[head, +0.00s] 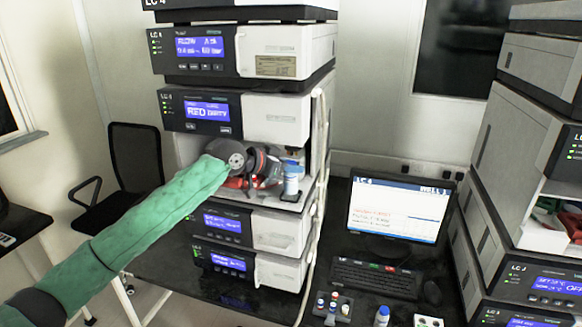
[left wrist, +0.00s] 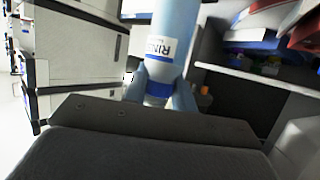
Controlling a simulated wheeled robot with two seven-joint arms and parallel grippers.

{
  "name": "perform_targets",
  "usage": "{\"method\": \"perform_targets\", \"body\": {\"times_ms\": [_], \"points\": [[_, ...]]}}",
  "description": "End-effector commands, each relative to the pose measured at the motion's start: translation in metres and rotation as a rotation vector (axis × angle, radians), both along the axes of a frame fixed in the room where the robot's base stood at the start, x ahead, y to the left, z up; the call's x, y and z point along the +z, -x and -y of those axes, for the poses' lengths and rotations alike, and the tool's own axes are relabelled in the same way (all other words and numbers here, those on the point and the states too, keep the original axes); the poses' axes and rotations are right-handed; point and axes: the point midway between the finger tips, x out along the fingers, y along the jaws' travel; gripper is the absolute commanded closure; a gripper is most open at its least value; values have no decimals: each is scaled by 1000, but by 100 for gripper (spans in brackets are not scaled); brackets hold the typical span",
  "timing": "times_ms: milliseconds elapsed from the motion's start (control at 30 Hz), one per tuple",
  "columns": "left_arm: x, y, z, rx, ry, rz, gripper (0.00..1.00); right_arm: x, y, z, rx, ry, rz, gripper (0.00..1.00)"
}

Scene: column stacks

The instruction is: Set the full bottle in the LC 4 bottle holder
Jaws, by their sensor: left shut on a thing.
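The bottle (head: 291,180), pale blue with a white label, is at the front right of the open bay in the middle of the LC 4 stack. In the left wrist view the bottle (left wrist: 168,38) runs up out of the picture, its lettering upside down. My left gripper (head: 278,172) reaches in from the left and is shut on it. Its fingers (left wrist: 160,95) close around the blue-banded end. I cannot tell whether the bottle touches the bay floor. The holder is not clearly visible behind my gripper. My right gripper is out of view.
Red items (head: 236,183) lie in the bay beside my gripper. A pale tube runs down the stack's right edge. A monitor (head: 398,210), keyboard (head: 375,278), vial rack (head: 332,306) and another bottle (head: 382,316) are on the dark bench. Another stack (head: 530,180) stands at right.

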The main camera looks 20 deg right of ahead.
Motion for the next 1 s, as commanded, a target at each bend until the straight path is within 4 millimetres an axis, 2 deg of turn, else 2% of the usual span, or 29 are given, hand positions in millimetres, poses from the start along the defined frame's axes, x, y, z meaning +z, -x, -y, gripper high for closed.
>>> {"method": "perform_targets", "body": {"times_ms": [267,667,1000], "points": [[0,0,0,0,0,0,88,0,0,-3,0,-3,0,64],[-5,0,0,0,0,0,88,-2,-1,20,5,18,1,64],[-10,0,0,0,0,0,88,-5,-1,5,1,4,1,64]]}}
